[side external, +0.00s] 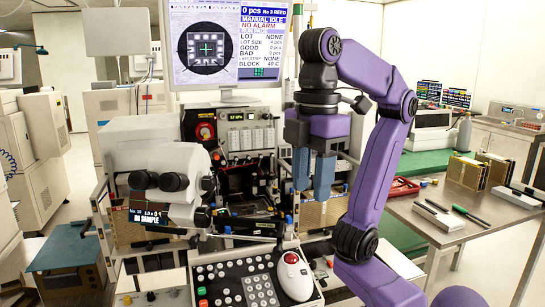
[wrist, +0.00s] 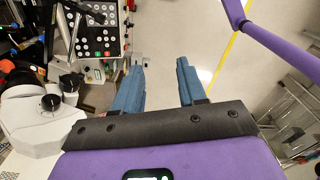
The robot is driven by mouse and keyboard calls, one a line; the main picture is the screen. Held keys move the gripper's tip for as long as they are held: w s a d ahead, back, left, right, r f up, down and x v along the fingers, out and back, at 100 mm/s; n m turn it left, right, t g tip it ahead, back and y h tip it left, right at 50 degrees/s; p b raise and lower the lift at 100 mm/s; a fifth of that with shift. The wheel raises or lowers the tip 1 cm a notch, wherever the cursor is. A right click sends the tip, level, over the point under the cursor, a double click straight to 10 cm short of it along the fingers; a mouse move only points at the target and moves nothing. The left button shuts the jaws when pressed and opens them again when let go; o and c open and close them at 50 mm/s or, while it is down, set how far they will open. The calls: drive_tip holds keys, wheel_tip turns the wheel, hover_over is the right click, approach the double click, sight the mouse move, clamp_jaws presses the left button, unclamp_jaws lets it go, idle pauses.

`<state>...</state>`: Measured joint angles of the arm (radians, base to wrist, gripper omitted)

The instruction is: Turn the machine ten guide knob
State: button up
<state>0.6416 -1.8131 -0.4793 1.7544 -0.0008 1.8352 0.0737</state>
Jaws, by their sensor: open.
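The bonding machine fills the middle of the side view, with a control panel (side external: 248,137) of small knobs and dials under the monitor. A round red-ringed knob or dial (side external: 205,131) sits at the panel's left. I cannot tell which part is the guide knob. My gripper (side external: 311,190) points down in front of the machine's right side, its two blue fingers apart and nothing between them. It hides part of the machine behind it. In the wrist view my gripper (wrist: 159,68) is also open and empty, with floor beyond the fingers.
A keypad (side external: 235,290) with a white trackball (side external: 294,276) stands at the machine's front; the keypad is upper left in the wrist view (wrist: 92,38). A microscope (side external: 150,165) stands left. A monitor (side external: 224,50) is above. A metal table (side external: 470,240) is right.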

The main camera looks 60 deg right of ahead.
drive_tip(key=w+a+r+n+t+y, duration=0.1)
drive_tip(key=w+a+r+y, duration=0.1)
drive_tip(key=w+a+y, duration=0.4)
drive_tip(key=w+a+r+n+t+y, duration=0.1)
drive_tip(key=w+a+r+y, duration=0.2)
drive_tip(key=w+a, duration=0.5)
drive_tip(key=w+d+r+m+t, duration=0.2)
drive_tip(key=w+d+t, duration=0.25)
drive_tip(key=w, duration=0.35)
drive_tip(key=w+d+r+m+t, duration=0.25)
drive_tip(key=w+t, duration=0.35)
drive_tip(key=w, duration=0.3)
drive_tip(key=w+d+m+t+h, duration=0.25)
drive_tip(key=d+h, duration=0.35)
drive_tip(key=d, duration=0.4)
drive_tip(key=w+d+m+t+h, duration=0.1)
drive_tip(key=d+m+h, duration=0.3)
drive_tip(key=d+h, duration=0.45)
drive_tip(key=s+d+f+m+g+h, duration=0.35)
drive_tip(key=s+d+g, duration=0.2)
drive_tip(key=d, duration=0.35)
drive_tip(key=s+d+f+m+g+h, duration=0.3)
drive_tip(key=s+d+f+g+h, duration=0.15)
drive_tip(key=s+d, duration=0.4)
drive_tip(key=t, duration=0.1)
approach(273, 155)
drive_tip(key=x, duration=0.9)
drive_tip(key=shift+w, duration=0.1)
